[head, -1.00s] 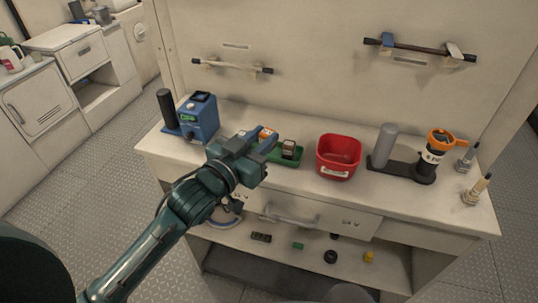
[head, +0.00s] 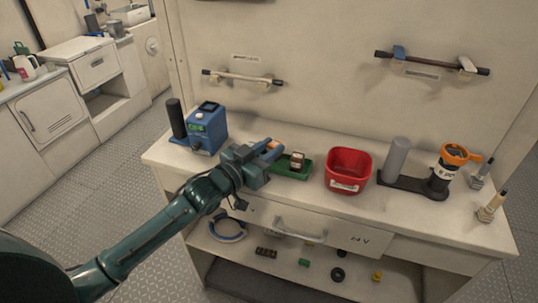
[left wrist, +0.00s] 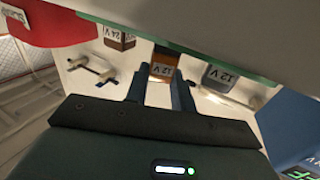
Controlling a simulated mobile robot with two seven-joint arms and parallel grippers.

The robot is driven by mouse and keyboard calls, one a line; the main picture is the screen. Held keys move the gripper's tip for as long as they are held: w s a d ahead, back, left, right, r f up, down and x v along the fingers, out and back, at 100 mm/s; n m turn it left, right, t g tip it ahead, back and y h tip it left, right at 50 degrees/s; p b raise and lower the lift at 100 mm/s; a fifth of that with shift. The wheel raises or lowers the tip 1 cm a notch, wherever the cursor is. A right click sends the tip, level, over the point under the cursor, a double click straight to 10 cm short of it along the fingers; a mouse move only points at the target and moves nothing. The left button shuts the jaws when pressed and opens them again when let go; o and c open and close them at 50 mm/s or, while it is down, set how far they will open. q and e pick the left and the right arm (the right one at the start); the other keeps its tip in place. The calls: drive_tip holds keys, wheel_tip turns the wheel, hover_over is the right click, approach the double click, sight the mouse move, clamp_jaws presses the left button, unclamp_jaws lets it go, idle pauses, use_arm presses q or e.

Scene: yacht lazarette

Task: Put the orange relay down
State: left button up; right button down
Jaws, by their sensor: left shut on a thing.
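The orange relay (head: 273,145) is between the fingers of my left gripper (head: 269,151), which is shut on it, over the left end of the green tray (head: 291,173). In the left wrist view, the orange relay (left wrist: 162,71) shows a "12 V" label between the fingertips (left wrist: 163,80). The green tray (left wrist: 190,48) runs close by it; I cannot tell whether the relay touches it. A brown relay with a pale label (head: 297,160) stands in the tray. My right gripper is not in view.
A blue device (head: 207,130) stands left of the gripper. A red bin (head: 348,170) stands right of the tray, then a dark stand (head: 405,183) with a grey cylinder and an orange-topped one. The bench front is mostly clear. Small parts lie on the shelf below.

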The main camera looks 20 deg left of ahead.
use_arm(q)
drive_tip(key=shift+f, duration=0.85)
drive_tip(key=shift+f, duration=0.1)
drive_tip(key=o, duration=0.7)
drive_tip(key=v, duration=1.1)
drive_tip(key=s+d+f+g+y, duration=0.1)
drive_tip(key=s+d+f, duration=0.1)
drive_tip(key=s+f, duration=0.3)
drive_tip(key=s+d+f+n+g+y, duration=0.1)
drive_tip(key=s+d+f+g, duration=0.1)
drive_tip(key=s+f, duration=0.3)
drive_tip(key=s+d+f+g+y, duration=0.1)
drive_tip(key=s+d+f+g, duration=0.1)
drive_tip(key=s+d+f, duration=0.2)
drive_tip(key=shift+s+d+f+n+b, duration=0.2)
drive_tip(key=shift+s+f, duration=0.1)
drive_tip(key=shift+f, duration=0.3)
drive_tip(key=shift+s+d+f+n+b, duration=0.1)
drive_tip(key=shift+s+f+n, duration=0.1)
drive_tip(key=shift+s+f, duration=0.3)
drive_tip(key=shift+w+a, duration=0.1)
drive_tip(key=shift+w, duration=0.05)
